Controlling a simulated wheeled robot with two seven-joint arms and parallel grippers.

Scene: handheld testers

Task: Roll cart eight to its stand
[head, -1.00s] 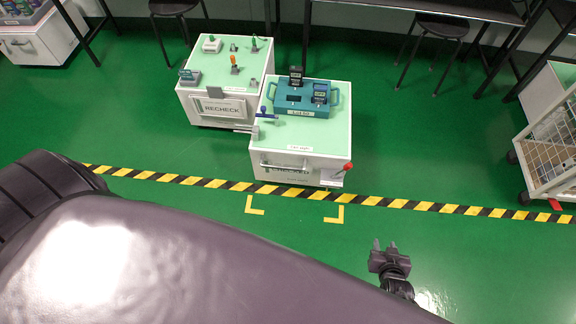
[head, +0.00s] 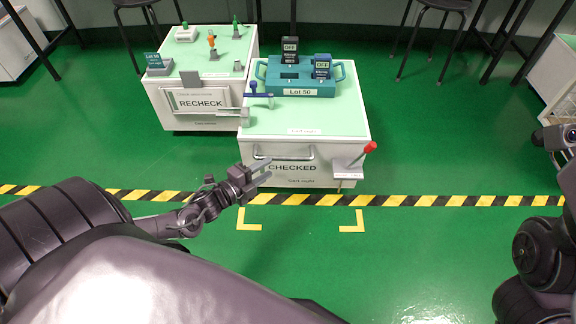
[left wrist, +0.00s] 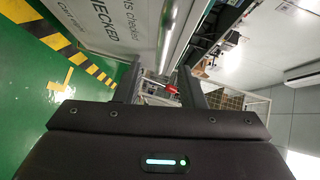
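Cart eight (head: 305,123) is a white cart with a pale green top, a front handle (head: 284,155), a "CHECKED" label and a red-knobbed lever (head: 369,148) at its front right. It stands just behind the striped floor tape. Yellow corner marks (head: 247,225) lie on the floor on the near side of the tape. My left gripper (head: 266,173) is open, in front of the cart's front face, just below and left of the handle; contact cannot be told. In the left wrist view its fingers (left wrist: 160,88) are apart with nothing clearly between them. My right gripper's fingers are not visible.
A "RECHECK" cart (head: 201,103) stands close at the left of cart eight. A teal "Lot 50" case (head: 297,78) sits on cart eight. Black stools (head: 440,8) stand behind. A white rack (head: 555,80) is at the right. The green floor in front is mostly clear.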

